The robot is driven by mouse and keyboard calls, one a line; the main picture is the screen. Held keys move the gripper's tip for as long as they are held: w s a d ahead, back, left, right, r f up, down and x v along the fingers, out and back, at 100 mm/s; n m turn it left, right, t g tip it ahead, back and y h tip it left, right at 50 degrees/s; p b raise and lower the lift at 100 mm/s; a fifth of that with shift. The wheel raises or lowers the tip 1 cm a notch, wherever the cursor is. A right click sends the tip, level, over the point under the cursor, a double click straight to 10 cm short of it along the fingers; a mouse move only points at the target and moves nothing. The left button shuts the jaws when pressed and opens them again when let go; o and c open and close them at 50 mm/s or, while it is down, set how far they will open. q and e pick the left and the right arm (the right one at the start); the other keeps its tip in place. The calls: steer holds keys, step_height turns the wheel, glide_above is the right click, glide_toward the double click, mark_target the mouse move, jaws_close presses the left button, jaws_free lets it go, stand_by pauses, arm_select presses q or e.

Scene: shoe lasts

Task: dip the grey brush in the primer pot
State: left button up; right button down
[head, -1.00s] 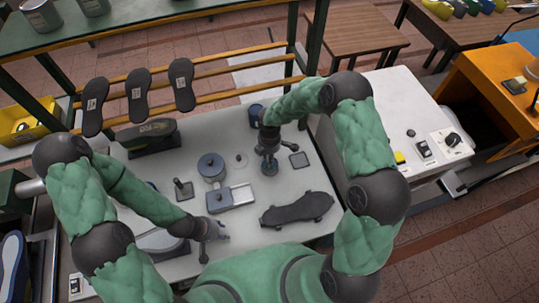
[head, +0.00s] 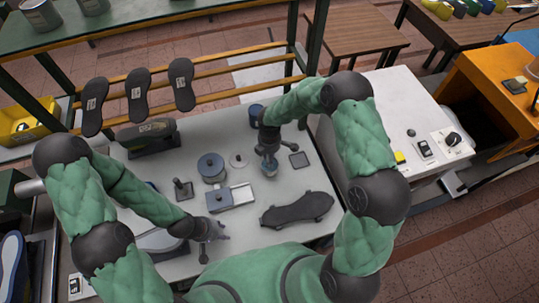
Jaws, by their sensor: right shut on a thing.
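My right gripper (head: 268,158) is over the back middle of the white bench, pointing down. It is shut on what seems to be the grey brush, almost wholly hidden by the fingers.
A grey tray-like box (head: 230,197) lies in front.

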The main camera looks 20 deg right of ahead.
arm_select(q)
steer(key=shift+r, duration=0.1)
arm_select(e)
steer(key=shift+s, duration=0.1)
arm_select(q)
steer(key=shift+r+p, duration=2.2)
steer(key=shift+p, duration=0.1)
arm_select(e)
steer(key=shift+r, duration=3.5)
arm_select(q)
steer(key=shift+f, duration=0.1)
arm_select(e)
steer(key=shift+f, duration=0.15)
